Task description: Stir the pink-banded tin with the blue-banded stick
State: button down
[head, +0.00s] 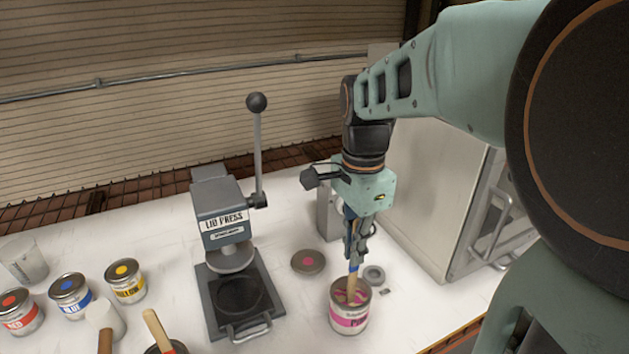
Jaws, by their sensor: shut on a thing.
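The pink-banded tin (349,321) stands upright and open on the white table, right of centre in the head view, with pink and darker streaks inside. My gripper (355,256) is above it, pointing down, shut on the blue-banded stick (353,285). The stick is nearly upright. Its lower end goes into the tin and is hidden by the contents and rim. Its upper part is mostly hidden between my fingers.
A lid with a pink dot (308,262) lies left of the tin. The lid press (228,214) stands farther left. Red (19,318), blue (71,299) and yellow (127,285) tins stand at the left. A red-banded stick (158,329) rises at front. A grey cabinet (438,195) stands right.

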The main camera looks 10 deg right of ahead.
jog(key=shift+f+b, duration=1.5)
jog(key=shift+f, duration=0.85)
